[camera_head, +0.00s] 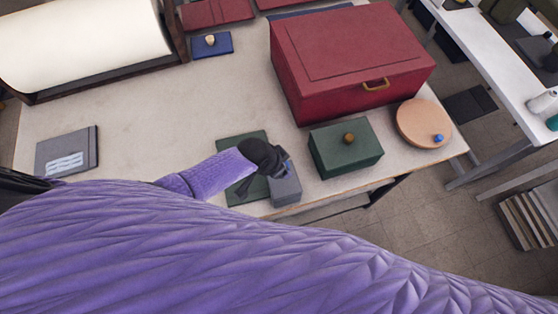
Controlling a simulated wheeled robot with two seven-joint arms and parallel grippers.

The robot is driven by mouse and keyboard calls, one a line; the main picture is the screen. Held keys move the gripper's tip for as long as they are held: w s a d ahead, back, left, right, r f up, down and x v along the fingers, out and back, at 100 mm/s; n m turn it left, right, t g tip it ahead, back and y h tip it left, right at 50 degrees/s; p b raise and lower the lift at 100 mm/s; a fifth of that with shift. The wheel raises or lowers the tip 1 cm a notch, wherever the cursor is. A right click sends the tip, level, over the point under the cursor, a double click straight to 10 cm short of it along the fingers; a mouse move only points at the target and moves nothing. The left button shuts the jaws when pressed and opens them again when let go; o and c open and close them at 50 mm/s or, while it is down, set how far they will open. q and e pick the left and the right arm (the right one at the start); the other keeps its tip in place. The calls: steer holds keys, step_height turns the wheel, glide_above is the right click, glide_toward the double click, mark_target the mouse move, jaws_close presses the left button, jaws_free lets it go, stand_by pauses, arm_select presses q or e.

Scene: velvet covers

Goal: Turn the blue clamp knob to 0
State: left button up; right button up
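A small grey block (286,190) stands at the front edge of the table, beside a flat dark green board (243,145). A small blue part (288,166), which may be the clamp knob, shows at the top of the block, mostly hidden by my gripper. No scale or number on it can be read. My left gripper (275,168), dark at the end of a purple-sleeved arm, is right at this blue part. I cannot tell if its fingers are around the part or only beside it. My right gripper is not in view.
A green box (345,156) with a brass knob stands right of the block. Beyond are a big red case (345,58) and a round tan box (417,120) with a blue knob (438,138). A grey book (67,152) lies left. The table's middle (165,115) is clear.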

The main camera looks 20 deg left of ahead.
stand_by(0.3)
arm_select(q)
steer(key=o, duration=1.2)
steer(key=p+v, duration=0.4)
steer(key=v, duration=0.6)
steer(key=shift+d, duration=0.1)
